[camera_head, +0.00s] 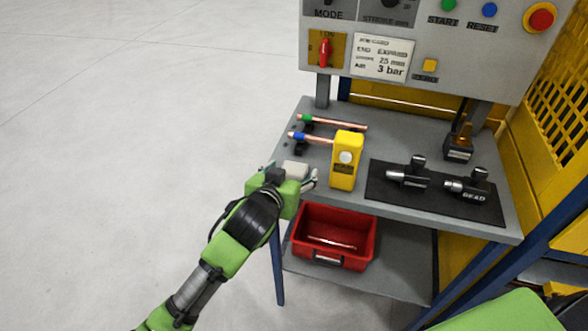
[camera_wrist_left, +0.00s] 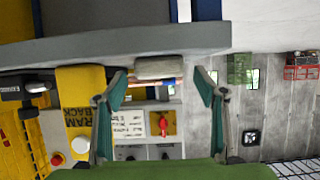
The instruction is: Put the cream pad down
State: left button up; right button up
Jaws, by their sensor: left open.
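The cream pad (camera_head: 295,168) is a small pale block at the left front edge of the grey bench, just beyond my left gripper (camera_head: 292,179). In the left wrist view the picture is upside down, and the pad (camera_wrist_left: 160,68) rests flat against the bench top. My left gripper (camera_wrist_left: 161,84) is open, its two green fingers spread wide to either side of the pad with visible gaps. Nothing is held between them. My right gripper does not show.
A black mat (camera_head: 430,208) holds two tools. A red bin (camera_head: 335,225) sits on the lower shelf.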

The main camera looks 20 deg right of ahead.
pick_arm(q)
jog(key=shift+x, duration=1.45)
jog(key=c, duration=1.2)
jog(key=shift+r, duration=0.15)
